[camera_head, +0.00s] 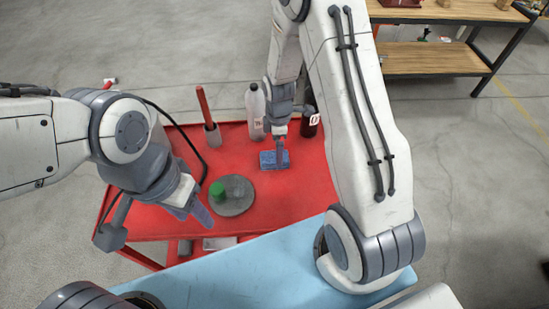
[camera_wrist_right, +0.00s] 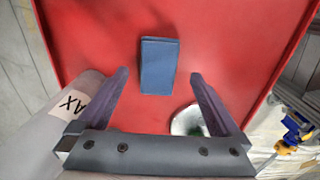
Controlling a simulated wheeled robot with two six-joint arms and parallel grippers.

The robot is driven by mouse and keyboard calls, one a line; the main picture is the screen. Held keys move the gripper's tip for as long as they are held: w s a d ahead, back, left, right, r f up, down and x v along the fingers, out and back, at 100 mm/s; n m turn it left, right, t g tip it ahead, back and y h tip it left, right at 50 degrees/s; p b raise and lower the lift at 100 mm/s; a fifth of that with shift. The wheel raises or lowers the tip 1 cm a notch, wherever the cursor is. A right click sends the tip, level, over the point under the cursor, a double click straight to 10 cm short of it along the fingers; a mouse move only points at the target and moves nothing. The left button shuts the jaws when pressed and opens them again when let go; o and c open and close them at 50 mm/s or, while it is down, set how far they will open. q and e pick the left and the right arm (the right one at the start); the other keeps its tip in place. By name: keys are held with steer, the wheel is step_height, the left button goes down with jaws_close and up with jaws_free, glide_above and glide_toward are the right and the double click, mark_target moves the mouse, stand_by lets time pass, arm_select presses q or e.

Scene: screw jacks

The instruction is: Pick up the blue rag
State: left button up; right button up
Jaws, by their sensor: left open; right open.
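The blue rag (camera_head: 267,161) is a small folded rectangle lying flat on the red cart top. It also shows in the right wrist view (camera_wrist_right: 158,68). My right gripper (camera_head: 281,150) is above the rag and hides part of it in the head view. In the right wrist view its two fingers (camera_wrist_right: 160,78) are spread wide, one to each side of the rag, with nothing between them held. The gap in height cannot be told. My left gripper (camera_head: 192,208) is open and empty over the left front of the cart, away from the rag.
On the red cart (camera_head: 295,195) stand a pale bottle (camera_head: 256,108), a dark bottle (camera_head: 311,122), a red-handled tool (camera_head: 205,110) and a grey disc (camera_head: 238,196) with a green piece (camera_head: 217,190). A wooden shelf (camera_head: 430,58) stands at the back right.

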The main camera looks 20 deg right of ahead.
steer(key=shift+w+a+f+p, duration=0.1)
steer(key=shift+f+p, duration=0.25)
steer(key=shift+f, duration=1.15)
steer(key=shift+w+a+f+p, duration=0.1)
steer(key=shift+f+p, duration=0.25)
steer(key=shift+f, duration=1.1)
steer(key=c, duration=1.3)
steer(key=shift+r, duration=0.15)
steer(key=shift+r, duration=0.5)
step_height(320, 180, up, 3)
steer(key=shift+f+b, duration=0.2)
steer(key=shift+b, duration=0.3)
steer(key=s+d+r, duration=0.2)
steer(key=d, duration=0.1)
steer(key=s+d+r+b, duration=0.1)
steer(key=s+d+r, duration=0.1)
steer(key=s+d, duration=0.1)
steer(key=s+d+r, duration=0.2)
steer(key=d+r, duration=0.1)
steer(key=shift+s+r+b, duration=0.1)
steer(key=shift+s+b, duration=0.25)
steer(key=shift+b, duration=0.05)
